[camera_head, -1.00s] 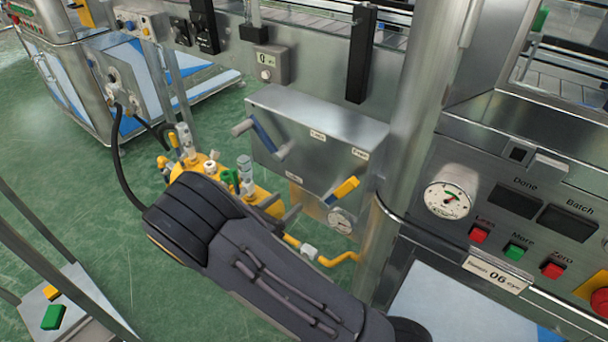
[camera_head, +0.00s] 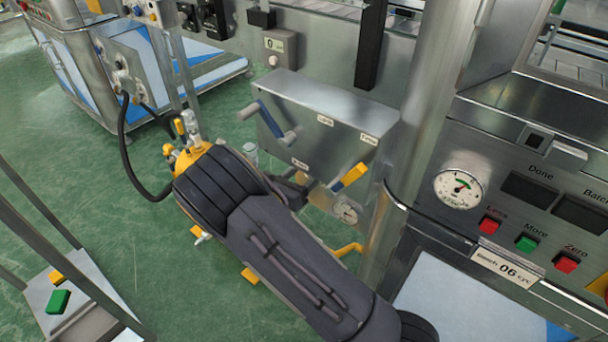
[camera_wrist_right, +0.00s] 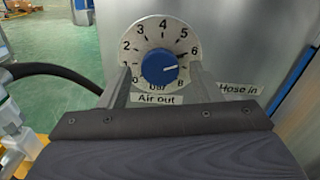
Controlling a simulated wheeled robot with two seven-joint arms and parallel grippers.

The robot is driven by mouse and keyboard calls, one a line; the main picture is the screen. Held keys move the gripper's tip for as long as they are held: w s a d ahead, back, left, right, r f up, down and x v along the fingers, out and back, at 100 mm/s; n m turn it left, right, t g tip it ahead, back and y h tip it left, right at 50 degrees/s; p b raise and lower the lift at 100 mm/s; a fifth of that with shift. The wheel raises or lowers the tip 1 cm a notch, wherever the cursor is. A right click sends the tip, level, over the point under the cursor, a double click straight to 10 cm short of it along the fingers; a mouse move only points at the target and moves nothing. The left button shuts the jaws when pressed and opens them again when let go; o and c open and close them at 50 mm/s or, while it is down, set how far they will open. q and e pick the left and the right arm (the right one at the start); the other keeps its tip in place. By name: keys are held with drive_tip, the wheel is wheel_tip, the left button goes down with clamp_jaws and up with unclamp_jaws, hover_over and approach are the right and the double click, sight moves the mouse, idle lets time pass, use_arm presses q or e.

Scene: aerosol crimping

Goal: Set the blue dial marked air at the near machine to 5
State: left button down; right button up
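The blue dial (camera_wrist_right: 158,68) is in the middle of the right wrist view, on a round white scale (camera_wrist_right: 162,32) marked 0 to 8. Its pale pointer line points right, roughly at the 7. The label below reads "Air out" (camera_wrist_right: 156,99). My right gripper (camera_wrist_right: 160,76) is open, with one finger at each side of the dial's lower half. I cannot tell whether the fingers touch it. In the head view my right arm comes up from the bottom and hides the dial. My left gripper is not in view.
A "Hose in" label (camera_wrist_right: 240,89) is right of the dial, and a black hose (camera_wrist_right: 50,70) runs left. In the head view a grey box with levers (camera_head: 325,110) stands behind my arm. A gauge panel (camera_head: 540,210) is at right.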

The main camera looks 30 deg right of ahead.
drive_tip(key=c, duration=0.9)
drive_tip(key=shift+n+p, duration=3.3)
drive_tip(key=shift+p, duration=1.25)
drive_tip(key=o, duration=1)
drive_tip(key=v, duration=0.8)
drive_tip(key=shift+p, duration=0.45)
